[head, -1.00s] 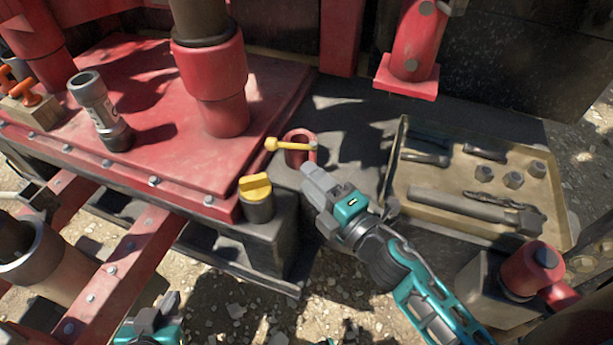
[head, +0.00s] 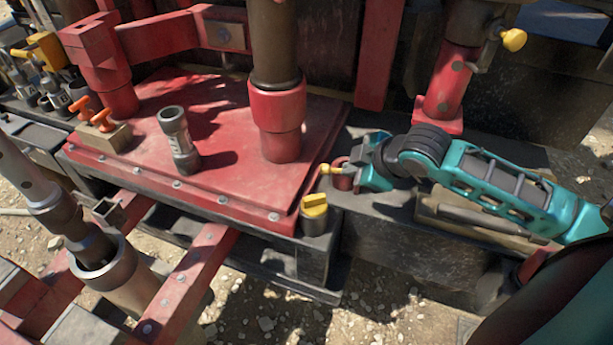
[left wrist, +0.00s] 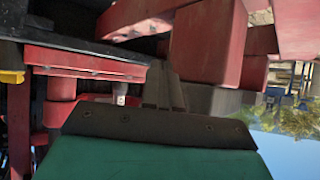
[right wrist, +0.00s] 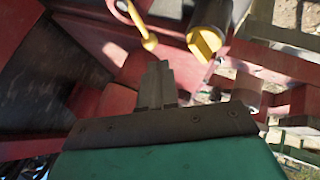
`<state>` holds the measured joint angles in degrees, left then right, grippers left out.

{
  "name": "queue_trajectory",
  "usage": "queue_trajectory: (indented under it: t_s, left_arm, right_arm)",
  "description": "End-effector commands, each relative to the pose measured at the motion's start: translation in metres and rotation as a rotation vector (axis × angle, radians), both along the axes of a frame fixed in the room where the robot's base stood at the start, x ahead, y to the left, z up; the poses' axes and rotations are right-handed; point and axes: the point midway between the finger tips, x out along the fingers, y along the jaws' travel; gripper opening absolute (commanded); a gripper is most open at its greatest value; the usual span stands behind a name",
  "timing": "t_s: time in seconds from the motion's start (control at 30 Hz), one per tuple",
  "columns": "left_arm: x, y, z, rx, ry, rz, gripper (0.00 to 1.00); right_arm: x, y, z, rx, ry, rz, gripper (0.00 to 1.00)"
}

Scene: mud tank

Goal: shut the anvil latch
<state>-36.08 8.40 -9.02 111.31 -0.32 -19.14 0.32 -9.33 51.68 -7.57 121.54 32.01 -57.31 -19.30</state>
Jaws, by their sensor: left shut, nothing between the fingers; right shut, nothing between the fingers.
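A small yellow lever (head: 326,169) with a round end sits at a short red cylinder (head: 343,181), right of the red plate's corner; it looks like the latch. Its round end points left in the head view. My right gripper (head: 370,172) is just right of it, partly covering the cylinder. In the right wrist view its shut, empty fingers (right wrist: 157,86) are just below the lever's ball (right wrist: 149,43); contact cannot be told. My left gripper (left wrist: 163,90) is shut and empty in the left wrist view, near red blocks, and out of the head view.
A yellow-topped knob (head: 314,205) stands just left of and in front of the lever. A thick red post (head: 276,130) rises from the red plate (head: 215,105). A tool tray (head: 432,212) lies under my right arm. A grey cylinder (head: 179,140) stands on the plate.

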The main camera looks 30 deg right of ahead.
Motion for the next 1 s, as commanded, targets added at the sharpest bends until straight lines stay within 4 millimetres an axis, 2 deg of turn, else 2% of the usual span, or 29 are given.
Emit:
queue_trajectory:
  t_s: [0.17, 0.7, 1.0]
  left_arm:
    - [-0.001, -0.001, 0.000, 0.000, 0.002, -0.001, 0.00]
    - [0.002, -0.005, 0.002, -0.008, 0.000, -0.003, 0.00]
    - [0.004, -0.004, 0.003, -0.007, -0.005, -0.002, 0.00]
  right_arm:
    - [0.000, -0.001, -0.003, 0.009, 0.036, -0.004, 0.00]
    - [0.052, 0.008, -0.065, 0.011, 0.033, -0.003, 0.00]
    - [0.059, 0.009, -0.076, 0.008, 0.033, 0.000, 0.00]
